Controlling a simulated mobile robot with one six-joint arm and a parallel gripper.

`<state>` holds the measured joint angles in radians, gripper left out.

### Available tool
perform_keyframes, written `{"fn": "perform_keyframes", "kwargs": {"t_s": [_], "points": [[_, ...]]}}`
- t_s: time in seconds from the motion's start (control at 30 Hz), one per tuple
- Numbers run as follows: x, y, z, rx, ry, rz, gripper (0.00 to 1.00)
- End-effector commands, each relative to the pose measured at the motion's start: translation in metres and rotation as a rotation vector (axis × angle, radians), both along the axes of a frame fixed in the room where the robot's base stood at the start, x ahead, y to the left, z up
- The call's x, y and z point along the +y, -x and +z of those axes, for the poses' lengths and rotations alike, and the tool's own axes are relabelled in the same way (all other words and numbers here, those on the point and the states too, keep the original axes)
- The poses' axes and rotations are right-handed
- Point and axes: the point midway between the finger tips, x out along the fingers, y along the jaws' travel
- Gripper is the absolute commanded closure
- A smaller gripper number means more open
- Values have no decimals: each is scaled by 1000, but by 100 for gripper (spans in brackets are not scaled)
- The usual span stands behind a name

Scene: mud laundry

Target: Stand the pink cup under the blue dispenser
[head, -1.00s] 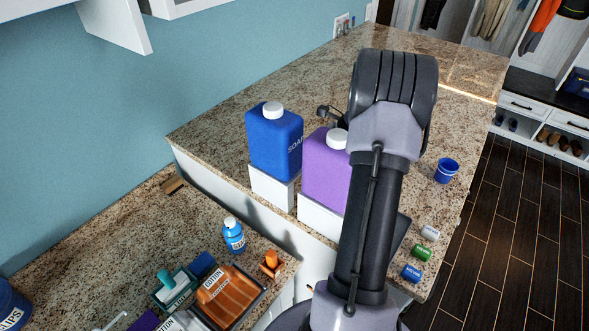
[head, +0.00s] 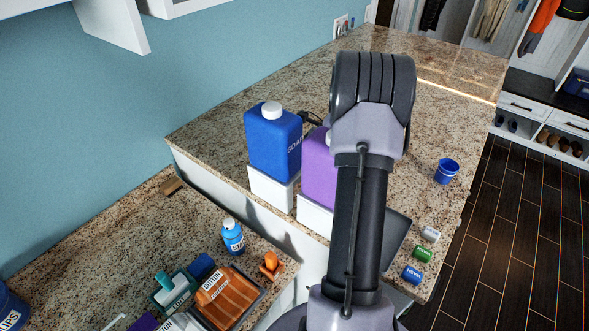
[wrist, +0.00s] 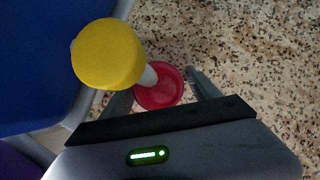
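The blue dispenser (head: 272,145) stands on a white stand on the raised counter, left of the purple dispenser (head: 318,170). In the wrist view its blue side (wrist: 50,60) fills the left. A yellow knob (wrist: 108,53) with a pale spout sticks out from it. The pink cup (wrist: 160,92) shows upright below and just right of the spout, partly covered by it. My gripper (wrist: 162,85) has a finger on either side of the cup and appears closed around it. Whether the cup's base touches the counter is unclear. The cup is hidden in the head view.
A dark blue cup (head: 446,171) stands near the counter's right edge. White, green and blue (head: 412,274) small containers lie at the front right corner. The lower counter holds a blue bottle (head: 232,236) and an orange-filled tray. Bare granite lies behind the dispensers.

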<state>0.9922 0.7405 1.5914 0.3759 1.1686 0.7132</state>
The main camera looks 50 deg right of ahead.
Motion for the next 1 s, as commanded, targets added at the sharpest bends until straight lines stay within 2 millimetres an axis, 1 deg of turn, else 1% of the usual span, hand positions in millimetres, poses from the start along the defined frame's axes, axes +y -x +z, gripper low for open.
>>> {"fn": "perform_keyframes", "kwargs": {"t_s": [0.17, 0.27, 0.5, 0.6, 0.7, 0.8, 1.0], "points": [[0, 0, 2, 0, 0, 0, 29], [-4, 3, 13, -2, 2, -2, 29], [-27, 32, 70, -2, 2, -3, 29], [-34, 42, 89, -2, 2, -2, 29], [-39, 48, 100, 0, 2, -1, 29], [-41, 51, 105, -1, 0, -1, 29], [-41, 51, 105, 0, 0, 0, 29]]}}
